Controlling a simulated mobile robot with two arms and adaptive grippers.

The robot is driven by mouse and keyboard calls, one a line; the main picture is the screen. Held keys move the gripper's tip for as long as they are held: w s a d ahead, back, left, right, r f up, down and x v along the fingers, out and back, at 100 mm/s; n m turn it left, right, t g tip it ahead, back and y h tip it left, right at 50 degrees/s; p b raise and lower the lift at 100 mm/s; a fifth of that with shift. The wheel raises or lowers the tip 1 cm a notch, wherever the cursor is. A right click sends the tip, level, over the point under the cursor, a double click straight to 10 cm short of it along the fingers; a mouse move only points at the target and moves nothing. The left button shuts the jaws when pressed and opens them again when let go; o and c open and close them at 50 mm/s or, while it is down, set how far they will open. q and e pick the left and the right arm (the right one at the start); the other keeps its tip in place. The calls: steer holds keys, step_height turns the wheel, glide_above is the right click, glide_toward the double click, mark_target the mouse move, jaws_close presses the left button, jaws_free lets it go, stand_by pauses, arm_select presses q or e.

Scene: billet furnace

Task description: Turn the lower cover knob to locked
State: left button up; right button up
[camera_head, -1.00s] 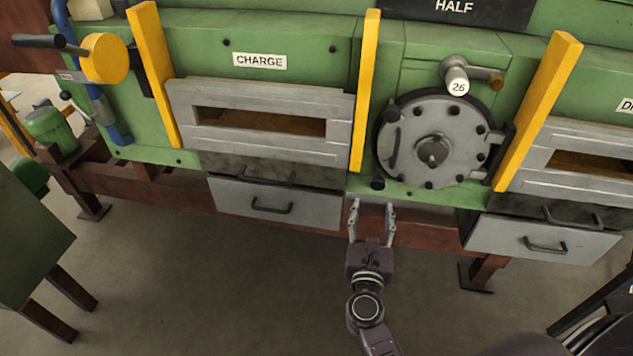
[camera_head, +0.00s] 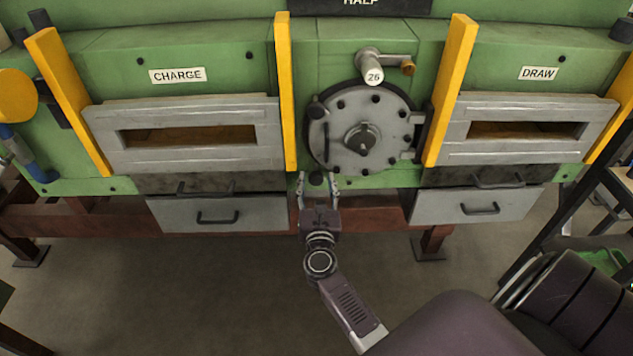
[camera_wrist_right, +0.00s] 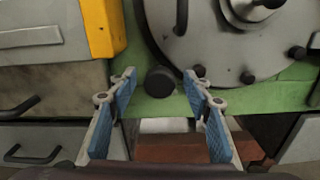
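The round grey cover (camera_head: 362,130) has a ring of dark bolts and a central hub. The lower cover knob (camera_head: 316,178) is small, round and black, at the cover's lower left edge. It also shows in the right wrist view (camera_wrist_right: 160,81); its turned position cannot be told. My right gripper (camera_head: 317,187) is open and empty, pointing up at this knob. In the wrist view its two blue-padded fingers stand either side of the knob, with gaps visible and no clear contact. My left gripper is not in view.
Yellow posts (camera_head: 286,90) and (camera_head: 452,90) flank the cover. Drawers with handles (camera_head: 218,214) and (camera_head: 478,206) are at both sides below. The floor in front is clear.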

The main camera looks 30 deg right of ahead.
steer(key=c, duration=1)
steer(key=shift+n, duration=0.3)
steer(key=n+p, duration=0.1)
steer(key=n, duration=0.2)
steer(key=shift+a+n, duration=0.1)
steer(key=shift+n, duration=0.2)
steer(key=n+p, duration=0.2)
steer(key=n, duration=0.3)
steer(key=shift+w+a+n, duration=0.1)
steer(key=shift+n, duration=0.2)
steer(key=n+p, duration=0.1)
steer(key=n, duration=0.4)
steer(key=shift+p, duration=0.35)
steer(key=shift+f+n+p, duration=0.15)
steer(key=shift+n+p, duration=0.15)
steer(key=shift+n, duration=0.75)
steer(key=shift+f+n+p, duration=0.1)
steer(key=shift+n+p, duration=0.15)
steer(key=shift+n, duration=0.8)
